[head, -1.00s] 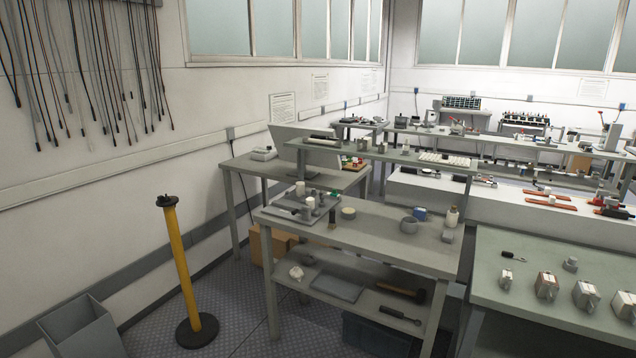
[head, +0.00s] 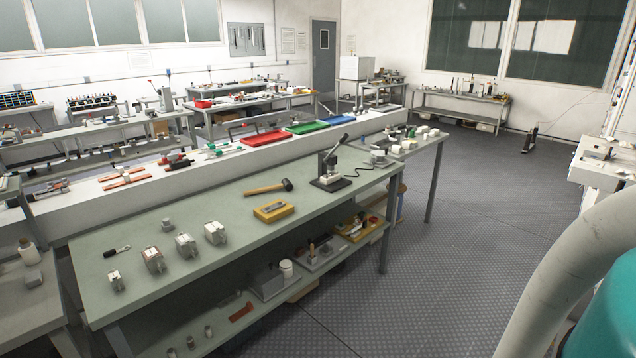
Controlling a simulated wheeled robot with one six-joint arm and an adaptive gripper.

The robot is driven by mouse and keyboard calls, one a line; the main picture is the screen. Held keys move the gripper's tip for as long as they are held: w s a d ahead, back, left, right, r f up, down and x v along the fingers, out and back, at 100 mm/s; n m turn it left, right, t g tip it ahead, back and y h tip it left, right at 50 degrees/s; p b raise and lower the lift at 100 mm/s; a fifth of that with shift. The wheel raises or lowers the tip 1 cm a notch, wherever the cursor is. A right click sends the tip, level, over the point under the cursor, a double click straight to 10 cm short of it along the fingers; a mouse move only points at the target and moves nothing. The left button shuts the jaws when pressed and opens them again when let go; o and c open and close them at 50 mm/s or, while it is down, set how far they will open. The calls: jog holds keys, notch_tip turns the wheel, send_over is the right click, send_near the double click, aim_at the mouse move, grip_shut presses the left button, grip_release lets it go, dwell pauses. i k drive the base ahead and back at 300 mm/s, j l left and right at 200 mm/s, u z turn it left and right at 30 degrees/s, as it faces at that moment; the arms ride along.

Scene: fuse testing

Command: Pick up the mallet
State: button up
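A mallet (head: 268,187) with a light wooden handle and a dark head lies on its side on the green-grey workbench (head: 250,225). Its head points right, toward the black lever press (head: 331,165). A yellow tray (head: 273,210) sits just in front of it. My gripper is not in view, so whether it is open or shut does not show.
Several grey boxy devices (head: 185,245) and a small screwdriver (head: 117,250) stand on the bench's left part. The lower shelf holds more trays and tools. Open patterned floor (head: 450,220) lies right of the bench. A white raised shelf runs behind it.

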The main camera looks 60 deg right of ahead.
aim_at(285, 184)
jog(key=z, duration=1.15)
jog(key=i+l+z, duration=0.1)
jog(key=l, duration=0.3)
jog(key=i+l+z, duration=0.1)
jog(key=l, duration=0.25)
jog(key=i+l+z, duration=0.1)
jog(key=i+l, duration=0.15)
jog(key=l, duration=0.15)
jog(key=i+l+z, duration=0.1)
jog(key=l, duration=0.25)
jog(key=i, duration=0.05)
